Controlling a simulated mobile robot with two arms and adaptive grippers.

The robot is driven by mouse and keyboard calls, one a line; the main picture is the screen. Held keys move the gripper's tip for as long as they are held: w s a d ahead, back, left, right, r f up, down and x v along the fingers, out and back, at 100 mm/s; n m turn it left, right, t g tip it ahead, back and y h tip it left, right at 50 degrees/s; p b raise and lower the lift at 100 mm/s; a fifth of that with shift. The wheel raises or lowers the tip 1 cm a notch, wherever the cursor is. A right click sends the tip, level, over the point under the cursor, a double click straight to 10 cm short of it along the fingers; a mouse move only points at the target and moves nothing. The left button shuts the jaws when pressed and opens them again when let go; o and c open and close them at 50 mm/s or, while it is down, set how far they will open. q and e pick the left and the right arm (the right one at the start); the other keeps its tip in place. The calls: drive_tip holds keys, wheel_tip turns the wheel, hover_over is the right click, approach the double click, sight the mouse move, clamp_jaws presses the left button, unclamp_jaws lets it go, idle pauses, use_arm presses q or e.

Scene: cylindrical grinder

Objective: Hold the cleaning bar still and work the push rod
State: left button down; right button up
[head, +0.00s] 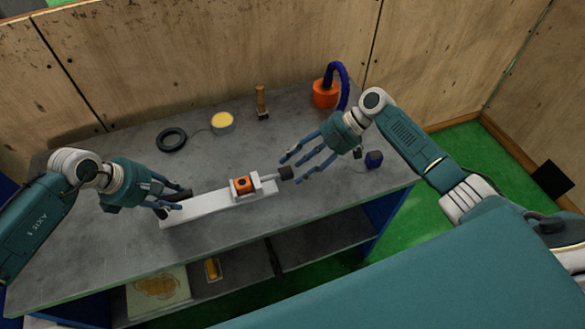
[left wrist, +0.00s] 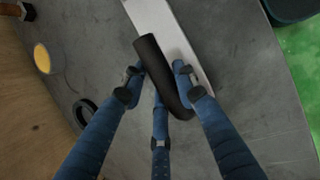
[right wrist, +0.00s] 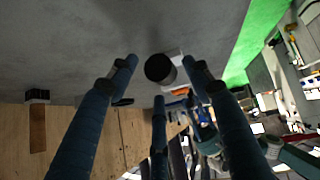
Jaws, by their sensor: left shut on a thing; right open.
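The cleaning bar (head: 210,203) is a long white bar lying on the grey table, with a black cylindrical grip near its left end. My left gripper (head: 176,201) is shut on that grip (left wrist: 163,77), its fingers on both sides of it in the left wrist view. An orange block (head: 242,187) sits on the bar's right part. The push rod sticks out to the right and ends in a black knob (head: 286,172). My right gripper (head: 293,166) is open at the knob. In the right wrist view the knob (right wrist: 160,68) lies between the spread fingers; contact is not visible.
Behind the bar on the table are a black ring (head: 171,139), a round yellow-topped tin (head: 222,122), a wooden-handled tool (head: 261,101) and an orange pot with a blue hose (head: 325,94). A small dark blue block (head: 374,159) stands right of my right gripper. The table front is clear.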

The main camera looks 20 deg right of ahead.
use_arm(q)
drive_tip(key=shift+d, duration=0.1)
use_arm(e)
drive_tip(key=v, duration=0.9)
drive_tip(key=shift+d, duration=0.2)
drive_tip(key=shift+r, duration=0.1)
use_arm(q)
drive_tip(key=c, duration=1.3)
unclamp_jaws()
drive_tip(key=shift+o, duration=0.2)
drive_tip(key=v, duration=1.2)
use_arm(e)
drive_tip(key=shift+s, duration=0.1)
